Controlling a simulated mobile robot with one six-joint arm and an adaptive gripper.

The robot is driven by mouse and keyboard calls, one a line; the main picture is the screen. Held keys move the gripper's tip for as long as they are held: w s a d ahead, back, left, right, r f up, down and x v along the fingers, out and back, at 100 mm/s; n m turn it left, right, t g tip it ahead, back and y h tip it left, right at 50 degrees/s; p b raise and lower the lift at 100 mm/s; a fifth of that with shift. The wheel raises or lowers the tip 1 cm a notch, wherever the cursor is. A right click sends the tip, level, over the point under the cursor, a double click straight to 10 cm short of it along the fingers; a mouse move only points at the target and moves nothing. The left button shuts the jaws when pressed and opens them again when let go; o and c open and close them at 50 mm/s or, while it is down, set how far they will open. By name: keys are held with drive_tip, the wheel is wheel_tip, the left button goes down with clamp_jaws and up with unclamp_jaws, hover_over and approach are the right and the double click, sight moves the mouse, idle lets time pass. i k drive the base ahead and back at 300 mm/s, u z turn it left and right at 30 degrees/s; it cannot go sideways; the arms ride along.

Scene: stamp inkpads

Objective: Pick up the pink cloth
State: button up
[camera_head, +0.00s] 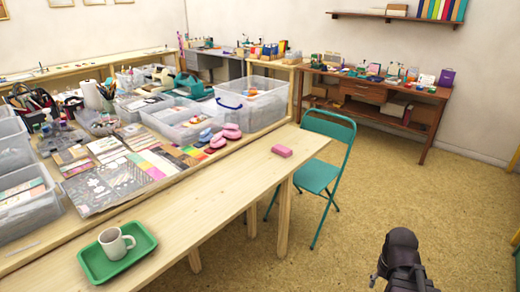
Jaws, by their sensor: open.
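A small pink folded piece, which looks like the pink cloth (281,150), lies flat near the far right end of the light wooden table (215,200). Nothing touches it. My dark gripper (398,262) shows at the lower right, over the floor, to the right of and nearer than the table. It is open and well apart from the cloth. Its fingertips are hard to make out from this angle, and I see nothing held in it.
A green tray (93,270) with a white mug (116,243) sits at the table's near end. Clear bins, paper and rounded pink pieces (231,131) crowd the worktop behind. A teal folding chair (320,174) stands by the table's far end. The floor at right is open.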

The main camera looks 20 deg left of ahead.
sight(284, 151)
drive_tip(key=u, duration=0.5)
drive_tip(key=i, duration=0.55)
drive_tip(key=u, duration=0.75)
drive_tip(key=i, duration=0.5)
drive_tip(key=u, duration=0.25)
